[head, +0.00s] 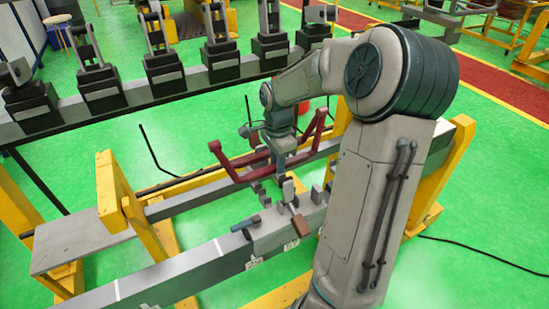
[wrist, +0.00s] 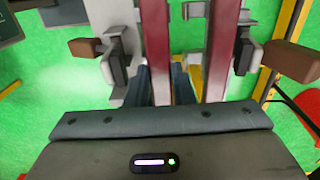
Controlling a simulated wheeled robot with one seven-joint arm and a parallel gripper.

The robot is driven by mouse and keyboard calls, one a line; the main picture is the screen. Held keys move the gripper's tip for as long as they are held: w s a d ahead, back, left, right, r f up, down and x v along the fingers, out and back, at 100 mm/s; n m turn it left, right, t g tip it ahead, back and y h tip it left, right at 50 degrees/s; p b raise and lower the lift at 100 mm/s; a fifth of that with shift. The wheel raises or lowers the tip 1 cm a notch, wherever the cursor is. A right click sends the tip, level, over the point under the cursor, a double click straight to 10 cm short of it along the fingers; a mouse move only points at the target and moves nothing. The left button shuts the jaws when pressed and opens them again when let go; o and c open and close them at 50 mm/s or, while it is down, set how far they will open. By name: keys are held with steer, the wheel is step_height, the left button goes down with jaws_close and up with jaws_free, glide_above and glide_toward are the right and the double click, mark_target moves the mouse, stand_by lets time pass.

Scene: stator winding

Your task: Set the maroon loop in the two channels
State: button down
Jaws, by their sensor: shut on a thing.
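The maroon loop (head: 258,168) is held in the air in the head view, above two long grey rails. In the wrist view its two maroon bars run up the picture side by side, a left bar (wrist: 156,50) and a right bar (wrist: 220,50). My gripper (wrist: 160,85) is shut on the left bar, with a dark finger on each side of it. In the head view my gripper is small and partly hidden by the loop. The near grey rail (head: 200,268) carries upright grey blocks (head: 275,232). I cannot tell whether the loop touches any channel.
Brown-ended handles stand beside the bars, one left (wrist: 85,47) and one right (wrist: 292,60). Yellow stands (head: 112,190) support the rails. A dark rail with several black-based fixtures (head: 165,75) runs behind. Green floor (head: 110,140) lies open between.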

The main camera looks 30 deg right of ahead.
step_height(320, 180, down, 5)
steer(key=b, duration=0.3)
steer(key=shift+a+r, duration=0.1)
steer(key=shift+r, duration=0.05)
steer(key=shift+b, duration=0.45)
steer(key=shift+f, duration=0.2)
stand_by(0.3)
step_height(320, 180, down, 3)
steer(key=b, duration=0.3)
steer(key=shift+s+f, duration=0.1)
stand_by(0.4)
steer(key=shift+f, duration=0.2)
